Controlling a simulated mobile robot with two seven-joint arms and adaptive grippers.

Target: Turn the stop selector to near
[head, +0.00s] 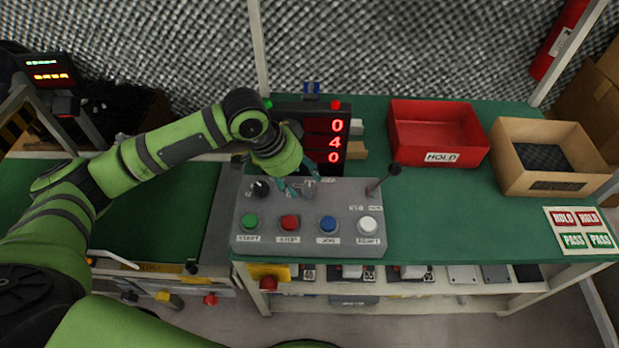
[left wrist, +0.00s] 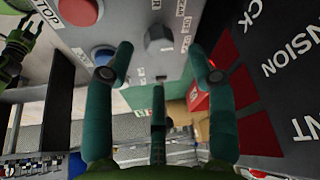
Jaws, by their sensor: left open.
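A grey control box (head: 308,212) stands on the green bench. A grey rotary knob (head: 309,187) is on its upper middle, partly hidden by my left gripper (head: 296,186). It shows as a round knob in the left wrist view (left wrist: 158,40), with small labels beside it that I cannot read for certain. My left gripper, with teal fingers, is above the box. In the left wrist view (left wrist: 161,58) its fingers are spread, one either side of the knob and apart from it. A second, black knob (head: 261,188) is at the box's upper left.
Green, red, blue (head: 328,224) and white (head: 369,224) buttons line the box front. A lever (head: 380,180) rises at its right. A red-digit display (head: 327,130) stands behind. A red HOLD bin (head: 437,157) and a cardboard box (head: 510,180) are right; bench between is clear.

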